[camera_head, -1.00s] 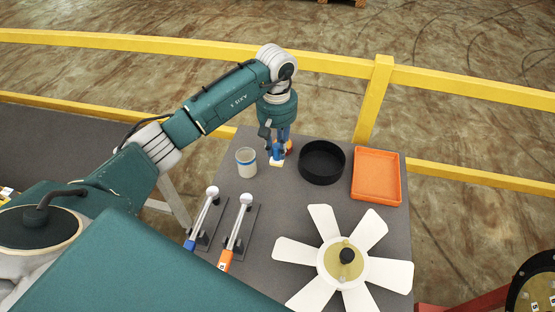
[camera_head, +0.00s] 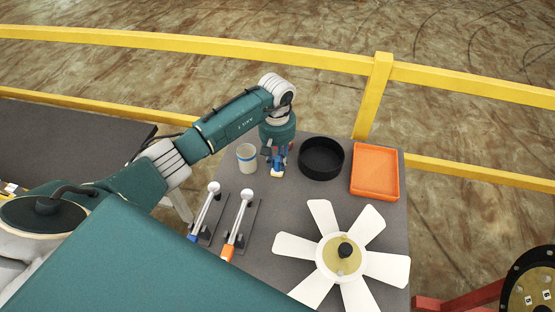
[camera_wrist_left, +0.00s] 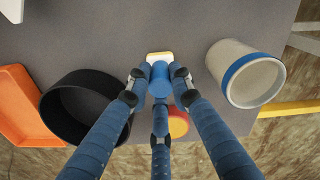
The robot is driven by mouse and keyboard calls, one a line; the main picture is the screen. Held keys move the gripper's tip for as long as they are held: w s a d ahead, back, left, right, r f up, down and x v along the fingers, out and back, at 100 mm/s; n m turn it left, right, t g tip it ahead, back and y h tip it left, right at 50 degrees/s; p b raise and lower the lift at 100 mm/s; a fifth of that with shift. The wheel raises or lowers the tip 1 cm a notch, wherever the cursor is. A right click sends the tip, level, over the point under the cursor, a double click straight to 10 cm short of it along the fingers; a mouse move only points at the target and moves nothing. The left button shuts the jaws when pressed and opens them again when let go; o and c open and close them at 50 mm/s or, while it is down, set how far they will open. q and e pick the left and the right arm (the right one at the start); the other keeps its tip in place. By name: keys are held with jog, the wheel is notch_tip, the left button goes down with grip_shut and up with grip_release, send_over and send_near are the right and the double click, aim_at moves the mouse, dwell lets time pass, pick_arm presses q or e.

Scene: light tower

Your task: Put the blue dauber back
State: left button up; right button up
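The blue dauber (camera_head: 277,167) is a short blue cylinder with a pale foot, at the back of the grey table. My left gripper (camera_head: 276,155) is above it, pointing down. In the left wrist view the fingertips (camera_wrist_left: 160,77) are closed in on both sides of the blue dauber (camera_wrist_left: 160,84), and its white and yellow end shows beyond them. Whether its end touches the table cannot be told. A red-orange and yellow round thing (camera_wrist_left: 178,122) is partly hidden behind the fingers. My right gripper is not in view.
A pale cup with a blue band (camera_head: 246,158) stands left of the gripper. A black round bowl (camera_head: 321,174) and an orange tray (camera_head: 376,187) stand to its right. Two rods with blue (camera_head: 193,238) and orange (camera_head: 227,252) ends and a white fan (camera_head: 343,257) are nearer.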

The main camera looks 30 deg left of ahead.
aim_at(277, 159)
pick_arm(q)
jog(key=o, duration=0.3)
jog(key=shift+o, duration=0.2)
jog(key=shift+r, duration=0.2)
jog(key=shift+w+r, duration=0.1)
jog(key=shift+r, duration=0.15)
notch_tip(277, 159, up, 11)
jog(key=b, duration=0.3)
jog(key=shift+s+r+b, duration=0.2)
jog(key=shift+b, duration=0.2)
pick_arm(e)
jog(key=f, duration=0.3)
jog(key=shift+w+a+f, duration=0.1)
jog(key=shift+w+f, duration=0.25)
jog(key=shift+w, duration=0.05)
pick_arm(q)
jog(key=shift+a, duration=0.1)
